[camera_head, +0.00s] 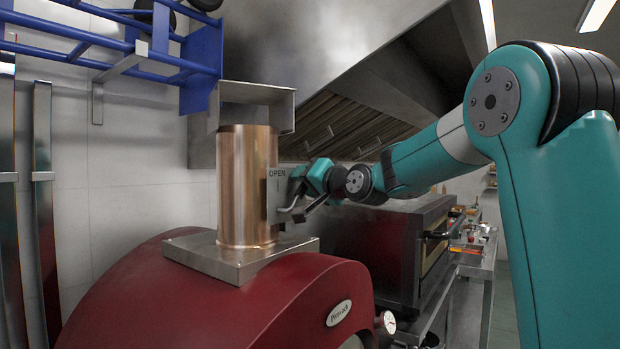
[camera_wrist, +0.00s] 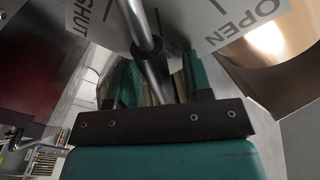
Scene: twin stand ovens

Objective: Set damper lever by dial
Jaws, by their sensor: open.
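The copper flue (camera_head: 247,185) rises from the red oven (camera_head: 215,305). A pale plate (camera_head: 276,190) on its right side reads OPEN. In the wrist view the plate (camera_wrist: 205,20) reads SHUT at left and OPEN at right, upside down. The metal damper lever (camera_wrist: 133,12) runs across the plate between these words, through a dark collar. My gripper (camera_wrist: 158,72) is open, with one finger on each side of the lever in the picture; I cannot tell whether either touches it. In the head view my gripper (camera_head: 303,200) is beside the plate. A small dial (camera_head: 387,322) is on the oven's front; its reading is too small to tell.
A second dark red oven (camera_head: 375,245) stands behind, under a steel hood (camera_head: 320,60). A blue rack (camera_head: 120,50) is on the wall at upper left. A steel box (camera_head: 257,95) tops the flue. A metal side table (camera_head: 480,262) with small items is at right.

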